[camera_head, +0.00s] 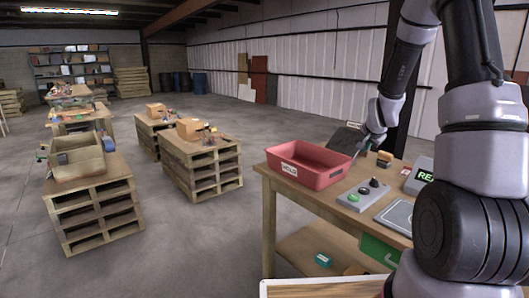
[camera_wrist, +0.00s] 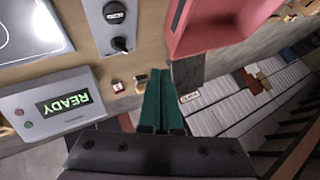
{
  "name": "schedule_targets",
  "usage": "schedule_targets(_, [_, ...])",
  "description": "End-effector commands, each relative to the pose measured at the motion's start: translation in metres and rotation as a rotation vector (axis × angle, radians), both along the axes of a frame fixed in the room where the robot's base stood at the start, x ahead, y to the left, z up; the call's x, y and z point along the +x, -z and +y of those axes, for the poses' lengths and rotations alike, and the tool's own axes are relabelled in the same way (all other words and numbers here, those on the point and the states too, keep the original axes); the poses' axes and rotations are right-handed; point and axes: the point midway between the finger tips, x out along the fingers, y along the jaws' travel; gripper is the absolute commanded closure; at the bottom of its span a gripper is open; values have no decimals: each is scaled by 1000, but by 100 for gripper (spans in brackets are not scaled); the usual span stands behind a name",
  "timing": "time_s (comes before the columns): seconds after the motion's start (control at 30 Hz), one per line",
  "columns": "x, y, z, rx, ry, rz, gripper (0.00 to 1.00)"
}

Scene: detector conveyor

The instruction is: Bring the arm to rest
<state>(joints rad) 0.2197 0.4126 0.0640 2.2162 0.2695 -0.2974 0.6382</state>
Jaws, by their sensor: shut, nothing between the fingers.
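My arm comes down from the upper right in the head view, over the back of the wooden table (camera_head: 265,215). My gripper (camera_head: 357,153) hangs just behind the right end of the red tray. In the wrist view my gripper's green fingers (camera_wrist: 155,78) lie side by side with nothing between them. The fingertips point towards the area between the control box and the red tray.
The red tray (camera_head: 318,181) is labelled HOLD and looks empty. Next to it are a grey control box (camera_head: 362,196) with knobs and a READY display (camera_wrist: 68,105). Pallet stacks (camera_head: 200,165) stand on the left floor.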

Motion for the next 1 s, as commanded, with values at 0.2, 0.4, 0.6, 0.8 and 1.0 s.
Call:
schedule_targets(0.2, [-53, -97, 41, -25, -124, 30, 100])
schedule_targets(0.4, [-121, -161, 75, -44, -242, 63, 100])
schedule_targets(0.6, [-202, -206, 106, -58, -365, 90, 100])
schedule_targets(0.8, [-281, -229, 128, -66, -481, 109, 100])
schedule_targets(1.0, [-326, -233, 139, -68, -549, 122, 100])
